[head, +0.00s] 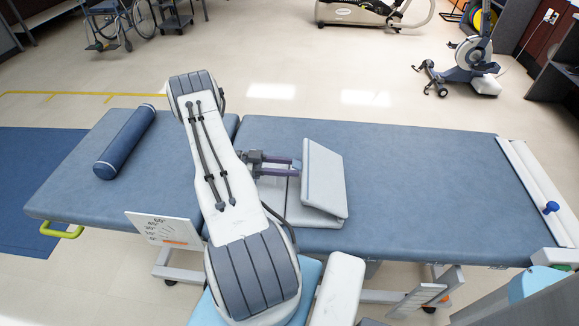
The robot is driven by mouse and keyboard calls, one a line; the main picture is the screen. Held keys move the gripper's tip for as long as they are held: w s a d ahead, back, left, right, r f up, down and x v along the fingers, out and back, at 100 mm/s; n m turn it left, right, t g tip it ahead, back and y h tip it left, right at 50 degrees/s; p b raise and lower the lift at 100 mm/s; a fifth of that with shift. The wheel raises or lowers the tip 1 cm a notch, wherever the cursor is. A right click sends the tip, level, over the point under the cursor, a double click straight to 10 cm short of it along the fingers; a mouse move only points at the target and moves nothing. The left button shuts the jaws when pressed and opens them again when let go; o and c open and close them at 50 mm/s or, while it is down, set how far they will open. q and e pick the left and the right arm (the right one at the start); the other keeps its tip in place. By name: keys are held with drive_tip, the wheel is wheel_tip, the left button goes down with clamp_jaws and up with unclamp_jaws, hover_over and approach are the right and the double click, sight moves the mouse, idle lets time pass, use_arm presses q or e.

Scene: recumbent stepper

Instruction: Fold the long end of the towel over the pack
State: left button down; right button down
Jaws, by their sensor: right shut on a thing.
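The pale grey-blue towel (323,178) is on the blue padded table, near its middle. One part of it stands up as a stiff, tilted flap, and flatter layers (312,214) lie below it on the pad. My right gripper (294,164) comes in from the left of the flap and is shut on the towel at the flap's left edge. My arm link covers the area left of the towel. I cannot make out the pack apart from the towel layers. My left gripper is not in view.
The blue table (420,185) is clear right of the towel up to a white end piece with a blue knob (551,207). A dark blue bolster (125,142) lies on the left section. A white angle-scale plate (165,229) stands at the front edge.

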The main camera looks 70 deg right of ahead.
drive_tip(key=shift+f, duration=0.15)
drive_tip(key=shift+c, duration=2.2)
unclamp_jaws()
drive_tip(key=b+v, duration=0.2)
drive_tip(key=v, duration=0.8)
drive_tip(key=shift+b, duration=0.3)
drive_tip(key=shift+w, duration=0.2)
